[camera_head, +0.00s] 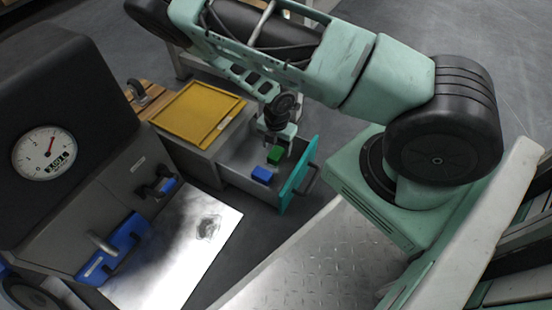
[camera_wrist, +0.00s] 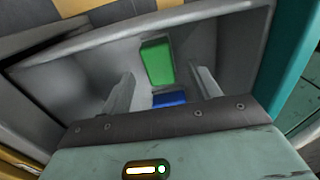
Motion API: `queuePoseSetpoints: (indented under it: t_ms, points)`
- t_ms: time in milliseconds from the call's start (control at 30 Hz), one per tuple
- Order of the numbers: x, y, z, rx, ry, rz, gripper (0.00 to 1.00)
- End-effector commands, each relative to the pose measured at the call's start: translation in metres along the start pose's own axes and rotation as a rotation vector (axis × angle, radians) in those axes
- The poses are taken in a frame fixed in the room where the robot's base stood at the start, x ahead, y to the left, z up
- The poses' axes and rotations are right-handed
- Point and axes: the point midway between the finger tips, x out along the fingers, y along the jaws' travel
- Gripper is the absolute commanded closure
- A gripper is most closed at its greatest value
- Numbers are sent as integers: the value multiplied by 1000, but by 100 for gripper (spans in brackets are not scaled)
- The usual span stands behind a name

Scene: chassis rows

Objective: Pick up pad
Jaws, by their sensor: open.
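A green block (camera_head: 275,155) and a blue block (camera_head: 262,175) lie in an open grey drawer (camera_head: 236,168) with a teal front (camera_head: 298,175). Either could be the pad; I cannot tell which. My gripper (camera_head: 279,140) is over the drawer, close to the green block in the head view. In the wrist view my gripper (camera_wrist: 161,72) is open, its two fingers apart and empty. The green block (camera_wrist: 157,62) shows between and beyond the fingertips. The blue block (camera_wrist: 169,99) shows lower between the fingers, partly hidden by the gripper body.
A yellow tray (camera_head: 199,113) lies on top of the cabinet left of the drawer. A dark machine with a dial gauge (camera_head: 44,153) and blue handles stands at left, with a shiny metal plate (camera_head: 178,245) in front. The drawer walls (camera_wrist: 48,95) surround the blocks.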

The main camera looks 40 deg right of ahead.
Motion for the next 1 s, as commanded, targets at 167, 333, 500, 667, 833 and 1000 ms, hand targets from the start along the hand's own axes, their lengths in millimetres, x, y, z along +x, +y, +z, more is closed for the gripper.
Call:
queuePoseSetpoints:
  t_ms: [167, 333, 500, 667, 833, 1000]
  points:
    - [28, 2, -1, -2, 0, 0, 38]
    - [42, 2, -1, -1, 0, -1, 38]
    - [41, 2, -1, -1, 1, 0, 38]
    - [41, 1, -1, 0, 1, -1, 60]
    - [41, 1, -1, 0, 0, -1, 87]
    - [41, 1, -1, 0, 1, -1, 91]
